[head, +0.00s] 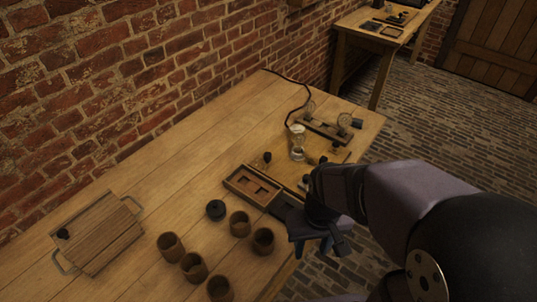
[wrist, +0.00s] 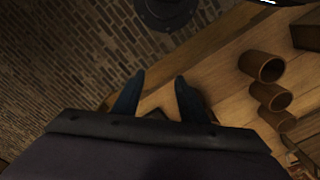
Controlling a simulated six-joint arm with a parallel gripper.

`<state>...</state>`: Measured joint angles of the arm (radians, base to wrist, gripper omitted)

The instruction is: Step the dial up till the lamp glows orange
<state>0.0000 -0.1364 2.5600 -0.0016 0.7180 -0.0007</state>
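The lamp (head: 298,148) is a small clear glass piece on the table's right part in the head view; it looks pale, and I see no orange glow. I cannot make out the dial for certain; part of the board by the lamp is hidden behind my arm. My gripper (head: 320,242) is at the table's front edge, right of the open wooden box (head: 236,184). In the wrist view my gripper (wrist: 157,97) shows two dark fingers apart with nothing held between them.
Several brown jars (head: 194,267) stand at the table's front, with a black round piece (head: 215,210) behind them. A handled wooden board (head: 100,235) lies at left. A wheeled apparatus (head: 327,130) and black cable (head: 296,110) are at the back right. The table's middle-left is clear.

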